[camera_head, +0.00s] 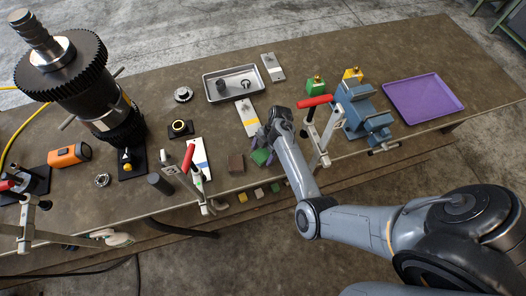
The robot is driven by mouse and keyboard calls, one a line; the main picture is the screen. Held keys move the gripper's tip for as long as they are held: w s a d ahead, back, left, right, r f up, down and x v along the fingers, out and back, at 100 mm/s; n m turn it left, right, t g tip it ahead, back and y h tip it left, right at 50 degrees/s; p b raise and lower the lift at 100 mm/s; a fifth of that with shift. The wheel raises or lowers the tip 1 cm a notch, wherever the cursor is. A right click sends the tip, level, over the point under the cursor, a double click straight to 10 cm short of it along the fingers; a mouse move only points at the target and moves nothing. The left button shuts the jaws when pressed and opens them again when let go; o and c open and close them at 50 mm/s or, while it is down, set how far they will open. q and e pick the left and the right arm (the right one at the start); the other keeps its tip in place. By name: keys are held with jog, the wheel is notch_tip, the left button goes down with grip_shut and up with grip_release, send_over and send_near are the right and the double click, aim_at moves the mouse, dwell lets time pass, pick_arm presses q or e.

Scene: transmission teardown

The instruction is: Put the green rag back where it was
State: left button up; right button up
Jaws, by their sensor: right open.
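The green rag (260,157) is a small green patch on the workbench, right of the brown block. It lies at the fingers of my right gripper (262,148), which partly hide it. That gripper is open and low over the bench; whether its fingers touch the rag is too small to tell. My left gripper does not show.
The workbench (440,40) holds a toothed gear assembly (85,85), a metal tray (211,91), a brown block (236,163), a blue vise (362,108) and a purple tray (424,96). Red-handled clamps (315,100) stand near the arm.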

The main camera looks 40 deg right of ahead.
jog(key=shift+v, duration=2.8)
